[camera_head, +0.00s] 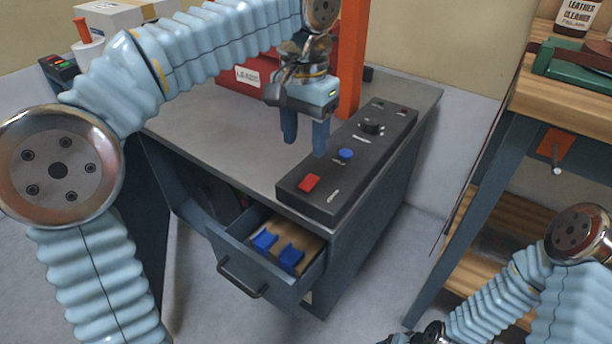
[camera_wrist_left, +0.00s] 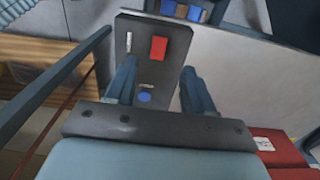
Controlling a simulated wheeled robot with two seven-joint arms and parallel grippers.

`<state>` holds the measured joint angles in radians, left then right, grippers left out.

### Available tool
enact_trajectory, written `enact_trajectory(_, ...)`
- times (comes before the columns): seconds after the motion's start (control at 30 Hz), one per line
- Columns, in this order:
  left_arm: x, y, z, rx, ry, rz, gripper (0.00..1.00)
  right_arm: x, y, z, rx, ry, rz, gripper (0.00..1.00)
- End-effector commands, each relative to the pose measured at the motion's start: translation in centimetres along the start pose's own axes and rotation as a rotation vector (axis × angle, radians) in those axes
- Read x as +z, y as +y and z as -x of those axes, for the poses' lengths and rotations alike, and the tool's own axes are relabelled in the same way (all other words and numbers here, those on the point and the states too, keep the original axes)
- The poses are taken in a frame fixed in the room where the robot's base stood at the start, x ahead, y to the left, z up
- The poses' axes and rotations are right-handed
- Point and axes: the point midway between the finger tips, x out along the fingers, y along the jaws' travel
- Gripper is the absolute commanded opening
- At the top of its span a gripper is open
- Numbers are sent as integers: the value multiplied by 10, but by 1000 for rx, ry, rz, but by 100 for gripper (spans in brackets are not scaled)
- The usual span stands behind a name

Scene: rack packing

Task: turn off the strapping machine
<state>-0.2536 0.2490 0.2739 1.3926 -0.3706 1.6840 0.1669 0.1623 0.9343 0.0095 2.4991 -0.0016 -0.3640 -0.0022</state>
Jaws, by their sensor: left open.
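The strapping machine (camera_head: 233,120) is a grey-topped cabinet with an orange arch post and a black control panel (camera_head: 330,203) along its right edge. The panel carries a red switch (camera_head: 308,183) near the front, a blue button (camera_head: 346,154) and a black knob (camera_head: 371,125). My left gripper (camera_head: 305,142) is open and empty, pointing down above the tabletop just left of the panel in the head view. In the left wrist view, the red switch (camera_wrist_left: 158,49) shows between and beyond the fingers, and the blue button (camera_wrist_left: 144,97) lies between them.
An open drawer (camera_head: 250,262) with blue pieces inside juts from the cabinet front. A red part (camera_head: 252,78) with a label sits behind the gripper. A wooden workbench (camera_head: 560,100) with a bottle (camera_head: 577,15) stands at right. The tabletop near the panel is clear.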

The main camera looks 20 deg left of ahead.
Motion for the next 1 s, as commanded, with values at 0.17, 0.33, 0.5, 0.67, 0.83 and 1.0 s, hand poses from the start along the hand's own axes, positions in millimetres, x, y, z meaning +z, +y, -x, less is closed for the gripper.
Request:
enact_trajectory(0.17,1,0,-47,0,-3,1,53,-2,9,-14,5,7,-5,68)
enact_trajectory(0.33,1,0,-78,0,-3,0,53,-4,13,-19,9,11,-8,68)
enact_trajectory(0.5,0,0,-94,0,-1,0,53,-4,16,-21,11,13,-10,68)
enact_trajectory(0.67,0,0,-97,0,-1,1,53,-5,16,-21,11,13,-11,68)
enact_trajectory(0.83,0,0,-97,0,0,1,53,-5,16,-21,11,13,-11,68)
enact_trajectory(1.0,0,0,-97,0,0,0,29,-5,16,-21,11,13,-11,68)
